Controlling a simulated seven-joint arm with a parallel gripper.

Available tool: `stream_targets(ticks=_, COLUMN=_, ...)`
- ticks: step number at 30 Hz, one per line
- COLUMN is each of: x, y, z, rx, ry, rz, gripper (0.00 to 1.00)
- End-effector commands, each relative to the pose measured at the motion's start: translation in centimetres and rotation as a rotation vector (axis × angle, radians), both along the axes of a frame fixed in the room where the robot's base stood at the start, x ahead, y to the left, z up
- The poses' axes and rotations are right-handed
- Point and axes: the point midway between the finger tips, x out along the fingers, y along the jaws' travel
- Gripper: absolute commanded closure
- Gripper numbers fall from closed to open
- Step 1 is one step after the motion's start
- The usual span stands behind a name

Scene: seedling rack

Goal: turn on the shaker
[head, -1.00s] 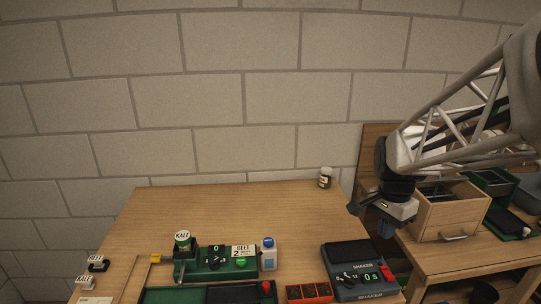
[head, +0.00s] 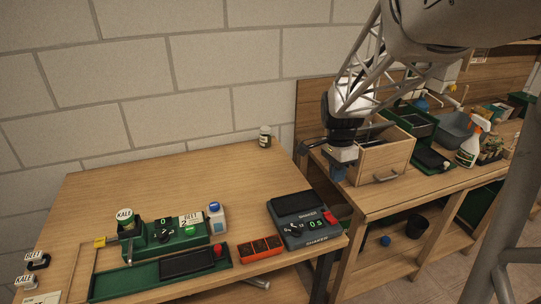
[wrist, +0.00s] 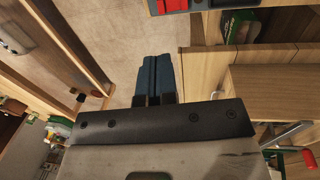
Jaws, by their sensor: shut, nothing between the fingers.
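The shaker (head: 290,207) is a dark grey box with a black top platform, a lit green readout that looks like 0.5, dark controls and a red part (head: 328,217) at its right. It stands at the right end of the left table. My gripper (head: 338,174) is beyond and to the right of it, above the gap by the drawer box, apart from the shaker. In the wrist view the two blue fingers (wrist: 153,80) lie together, shut and empty, over open floor. A dark edge with red parts (wrist: 175,5) shows at the top there, possibly the shaker.
An orange tray (head: 260,249) stands left of the shaker. A wooden drawer box (head: 382,163) is close to my gripper. The table's back middle is clear.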

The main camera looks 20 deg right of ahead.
Motion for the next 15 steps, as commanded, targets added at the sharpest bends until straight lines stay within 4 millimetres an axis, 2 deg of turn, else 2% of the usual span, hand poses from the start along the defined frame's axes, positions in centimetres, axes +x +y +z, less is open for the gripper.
stream_targets(ticks=8, x=-0.2, y=0.0, z=-1.2, rx=0.001, ry=0.002, rz=0.001, gripper=1.0)
stream_targets(ticks=15, x=-0.6, y=0.0, z=-4.0, rx=0.001, ry=0.002, rz=0.001, gripper=1.0)
